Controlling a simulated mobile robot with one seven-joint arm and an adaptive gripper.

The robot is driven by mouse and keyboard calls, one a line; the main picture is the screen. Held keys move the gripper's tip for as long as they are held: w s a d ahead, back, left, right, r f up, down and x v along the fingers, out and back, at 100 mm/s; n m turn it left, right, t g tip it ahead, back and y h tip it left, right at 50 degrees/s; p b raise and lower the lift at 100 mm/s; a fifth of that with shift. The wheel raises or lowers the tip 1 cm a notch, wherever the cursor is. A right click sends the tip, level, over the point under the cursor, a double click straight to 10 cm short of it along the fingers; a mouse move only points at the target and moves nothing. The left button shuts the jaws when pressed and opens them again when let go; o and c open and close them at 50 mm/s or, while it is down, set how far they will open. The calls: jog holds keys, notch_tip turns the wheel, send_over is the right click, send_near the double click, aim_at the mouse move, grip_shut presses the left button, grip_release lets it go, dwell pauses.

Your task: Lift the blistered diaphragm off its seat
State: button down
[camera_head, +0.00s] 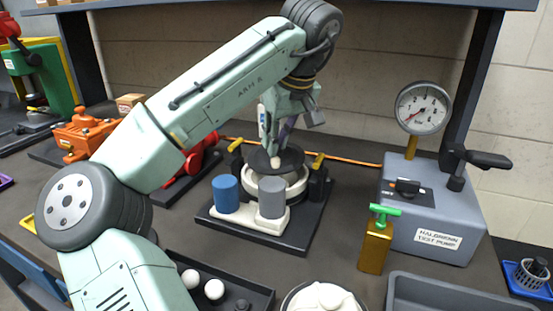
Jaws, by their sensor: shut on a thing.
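The diaphragm (292,160) is a dark round disc with a small pale knob at its middle. It shows just over a white ring-shaped seat (283,190), inside a housing on a black base plate (297,240). I cannot tell whether the disc touches the seat or is slightly above it. Blisters are too small to make out. My gripper (276,152) points down from above, its fingers shut at the middle of the disc. The exact grip is partly hidden by the fingers.
Blue (225,194) and grey (272,197) cylinders stand in front of the seat. Yellow clamps (318,160) flank the housing. A grey test pump (440,215) with a gauge is at right. A gold block with green handle (376,245) stands nearby. An empty grey tray (440,295) lies at front right.

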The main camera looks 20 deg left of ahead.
notch_tip(320, 180, up, 8)
jog(key=p, duration=0.3)
jog(key=shift+s+r+p, duration=0.1)
jog(key=shift+p, duration=0.3)
